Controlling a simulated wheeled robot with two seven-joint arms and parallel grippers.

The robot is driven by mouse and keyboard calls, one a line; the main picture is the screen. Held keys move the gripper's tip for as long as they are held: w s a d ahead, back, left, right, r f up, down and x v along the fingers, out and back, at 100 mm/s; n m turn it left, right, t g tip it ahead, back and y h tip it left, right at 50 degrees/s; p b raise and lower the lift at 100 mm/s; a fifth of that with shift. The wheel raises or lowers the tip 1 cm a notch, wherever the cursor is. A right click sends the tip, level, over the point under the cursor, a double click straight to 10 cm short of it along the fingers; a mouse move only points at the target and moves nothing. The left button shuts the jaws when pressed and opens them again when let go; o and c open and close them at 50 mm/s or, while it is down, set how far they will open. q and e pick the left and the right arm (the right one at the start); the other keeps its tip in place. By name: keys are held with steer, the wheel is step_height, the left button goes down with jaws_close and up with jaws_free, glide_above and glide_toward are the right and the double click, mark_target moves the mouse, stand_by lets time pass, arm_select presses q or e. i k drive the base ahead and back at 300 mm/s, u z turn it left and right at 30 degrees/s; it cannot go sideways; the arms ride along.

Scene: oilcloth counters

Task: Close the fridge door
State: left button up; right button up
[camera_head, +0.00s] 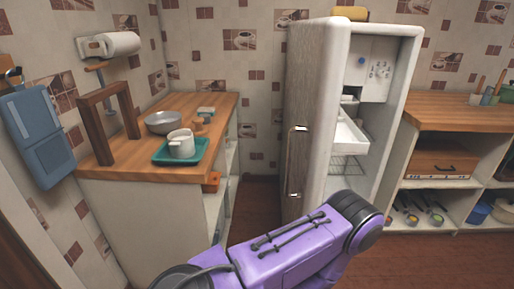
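The fridge (412,75) stands at the back, right of the middle, with its interior in view. Its door (299,95) is open, swung toward me on the left side of the fridge. The door's brownish outer face points left and carries two metal handles (299,128). A purple link of my own arm crosses the lower middle and covers the lower front of the fridge. Neither gripper shows, so whether they are open or shut is hidden.
A wooden-topped counter (103,171) stands at the left, with a teal tray (161,161), a white pot and a metal bowl (162,122). A second counter (460,110) with open shelves is at the right. Some floor (262,205) is clear between the left counter and the fridge.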

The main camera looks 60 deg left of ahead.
mark_target(317, 132)
steer(key=k, duration=0.35)
steer(key=u, duration=1.55)
steer(key=i, duration=1)
steer(key=u, duration=0.05)
steer(key=k, duration=0.5)
steer(key=z, duration=3.1)
steer(key=k, duration=1.1)
steer(key=u, duration=2.8)
